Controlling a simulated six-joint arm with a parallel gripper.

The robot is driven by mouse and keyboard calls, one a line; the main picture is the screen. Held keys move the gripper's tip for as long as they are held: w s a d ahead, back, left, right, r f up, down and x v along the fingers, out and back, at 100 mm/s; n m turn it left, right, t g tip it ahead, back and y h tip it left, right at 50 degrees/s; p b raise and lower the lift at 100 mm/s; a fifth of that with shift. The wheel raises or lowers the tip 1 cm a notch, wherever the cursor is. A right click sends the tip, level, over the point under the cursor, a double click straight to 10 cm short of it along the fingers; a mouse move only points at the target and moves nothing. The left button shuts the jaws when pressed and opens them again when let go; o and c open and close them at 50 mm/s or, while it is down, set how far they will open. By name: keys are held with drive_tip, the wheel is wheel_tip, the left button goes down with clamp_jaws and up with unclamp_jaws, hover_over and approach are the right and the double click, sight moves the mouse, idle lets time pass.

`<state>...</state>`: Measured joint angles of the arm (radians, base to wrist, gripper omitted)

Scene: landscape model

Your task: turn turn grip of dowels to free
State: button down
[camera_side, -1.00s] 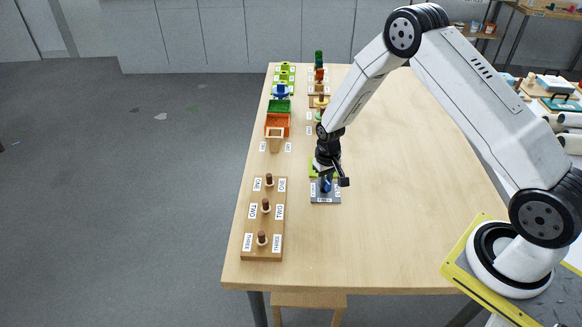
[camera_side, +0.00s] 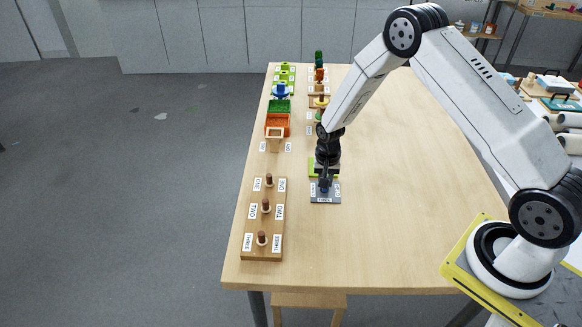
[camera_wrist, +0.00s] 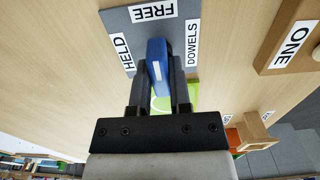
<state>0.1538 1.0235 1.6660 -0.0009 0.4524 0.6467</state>
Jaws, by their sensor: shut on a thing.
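The blue turn grip (camera_wrist: 157,60) stands on a grey plate (camera_wrist: 118,20) labelled FREE, HELD and DOWELS. Its white stripe points roughly along the line toward the FREE label (camera_wrist: 153,12). My gripper (camera_wrist: 160,88) is shut on the blue grip, one finger on each side. In the side view my gripper (camera_side: 325,184) comes down from above onto the grey plate (camera_side: 333,198) and hides most of the grip.
A green piece (camera_side: 313,162) lies just behind the plate. Orange (camera_side: 277,124) and green (camera_side: 279,106) trays and a small wooden stand (camera_side: 274,142) stand farther back on the left. The table's right side (camera_side: 400,230) is clear.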

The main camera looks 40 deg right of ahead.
drive_tip(key=c, duration=0.6)
unclamp_jaws()
drive_tip(key=shift+o, duration=0.2)
drive_tip(key=shift+r, duration=0.1)
drive_tip(key=shift+r, duration=3.85)
